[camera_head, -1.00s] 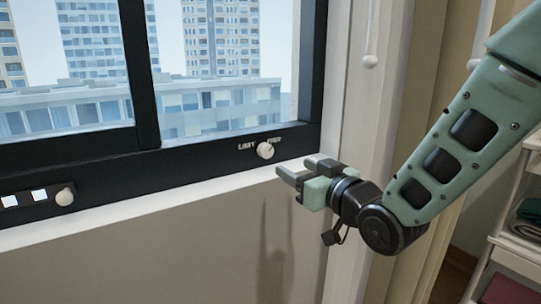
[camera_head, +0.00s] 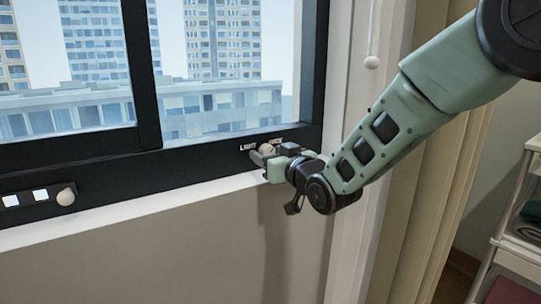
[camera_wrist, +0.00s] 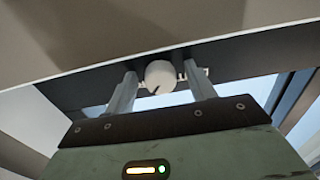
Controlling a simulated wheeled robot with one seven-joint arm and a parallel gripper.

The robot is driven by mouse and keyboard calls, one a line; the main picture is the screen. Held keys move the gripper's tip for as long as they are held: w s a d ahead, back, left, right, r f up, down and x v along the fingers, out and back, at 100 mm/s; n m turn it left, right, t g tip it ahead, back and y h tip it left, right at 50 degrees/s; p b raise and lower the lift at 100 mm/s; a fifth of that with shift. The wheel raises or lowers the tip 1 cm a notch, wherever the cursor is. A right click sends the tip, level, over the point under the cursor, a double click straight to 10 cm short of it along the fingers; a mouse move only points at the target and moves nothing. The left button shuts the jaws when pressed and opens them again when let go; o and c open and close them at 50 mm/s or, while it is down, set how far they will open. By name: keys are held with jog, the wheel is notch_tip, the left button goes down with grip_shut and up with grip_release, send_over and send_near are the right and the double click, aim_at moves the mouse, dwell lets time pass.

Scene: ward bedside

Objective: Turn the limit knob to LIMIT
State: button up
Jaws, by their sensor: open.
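The limit knob (camera_head: 267,148) is a small whitish round knob on the dark lower window frame, between two white labels, LIMIT on its left and a partly covered one on its right. In the wrist view the knob (camera_wrist: 160,75) shows a dark pointer mark and sits between my two fingers. My gripper (camera_head: 262,155) is open at the knob, with a finger on either side of it; it also shows in the wrist view (camera_wrist: 161,88). A gap appears between the knob and each finger there. In the head view my fingers partly hide the knob.
A second white knob (camera_head: 66,197) with two white squares beside it is on the frame at the left. The white sill (camera_head: 130,211) runs just below. A pull cord (camera_head: 372,62) hangs at the right, and a shelf cart (camera_head: 520,250) stands at the right edge.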

jog(key=c, duration=1)
jog(key=shift+o, duration=0.2)
jog(key=shift+n, duration=0.3)
jog(key=n+b, duration=0.2)
jog(key=n, duration=0.1)
jog(key=shift+f+n+b, duration=0.1)
jog(key=shift+n+b, duration=0.25)
jog(key=shift+n, duration=0.05)
jog(key=n+b, duration=0.2)
jog(key=n, duration=0.2)
jog(key=n+b, duration=0.2)
jog(key=n, duration=0.3)
jog(key=shift+n+b, duration=1.2)
jog(key=shift+n, duration=1.1)
jog(key=shift+r, duration=0.2)
